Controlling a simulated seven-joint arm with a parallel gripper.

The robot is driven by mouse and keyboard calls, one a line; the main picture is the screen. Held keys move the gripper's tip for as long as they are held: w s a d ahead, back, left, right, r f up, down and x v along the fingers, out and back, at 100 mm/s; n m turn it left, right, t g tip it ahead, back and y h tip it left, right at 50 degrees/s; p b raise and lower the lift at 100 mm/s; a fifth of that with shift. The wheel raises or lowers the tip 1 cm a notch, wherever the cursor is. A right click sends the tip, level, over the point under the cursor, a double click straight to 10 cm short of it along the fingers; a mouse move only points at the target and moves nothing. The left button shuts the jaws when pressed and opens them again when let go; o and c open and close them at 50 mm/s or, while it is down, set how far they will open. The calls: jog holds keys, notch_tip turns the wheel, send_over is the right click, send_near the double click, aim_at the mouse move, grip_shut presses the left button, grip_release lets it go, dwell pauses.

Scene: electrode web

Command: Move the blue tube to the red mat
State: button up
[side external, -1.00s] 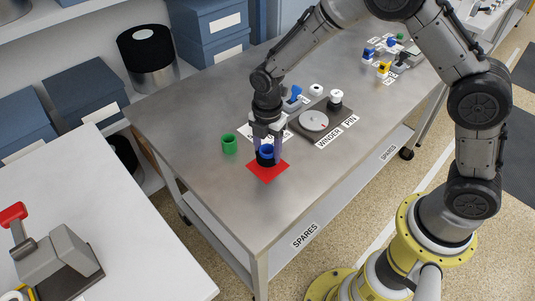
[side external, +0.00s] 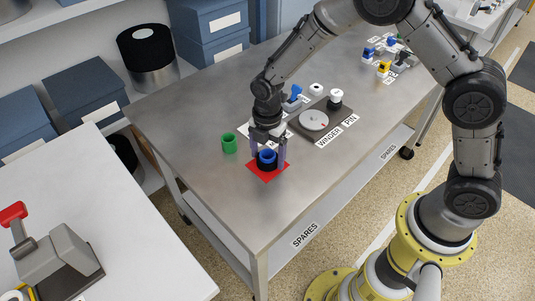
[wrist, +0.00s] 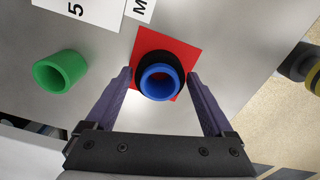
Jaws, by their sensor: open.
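The blue tube (side external: 267,156) stands upright on the red mat (side external: 254,167), with a black band around its lower part. In the wrist view the blue tube (wrist: 161,82) shows end-on, and the red mat (wrist: 187,42) spreads out beneath it. My gripper (side external: 268,154) is open, with one finger on each side of the tube. In the wrist view my gripper (wrist: 160,73) shows a gap between each finger and the tube.
A green tube (side external: 229,144) stands on the bench just left of the mat; it also shows in the wrist view (wrist: 60,72). A winder (side external: 314,121) and a pin (side external: 336,97) sit farther back to the right. The bench front is clear.

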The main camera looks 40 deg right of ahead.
jog(key=s+d+r+m+t, duration=0.1)
jog(key=s+d+r+m, duration=0.15)
jog(key=r, duration=0.75)
jog(key=s+d+r+m+t, duration=0.1)
jog(key=s+r+m, duration=0.2)
jog(key=r, duration=0.7)
jog(key=s+d+r+m+t, duration=0.1)
jog(key=s+d+r+m, duration=0.1)
jog(key=s+m, duration=0.5)
jog(key=s+d+r+m+t, duration=0.2)
jog(key=s+d+m, duration=0.3)
jog(key=s+m, duration=0.3)
jog(key=s, duration=0.4)
jog(key=shift+s+r+t, duration=0.3)
jog(key=shift+r, duration=0.1)
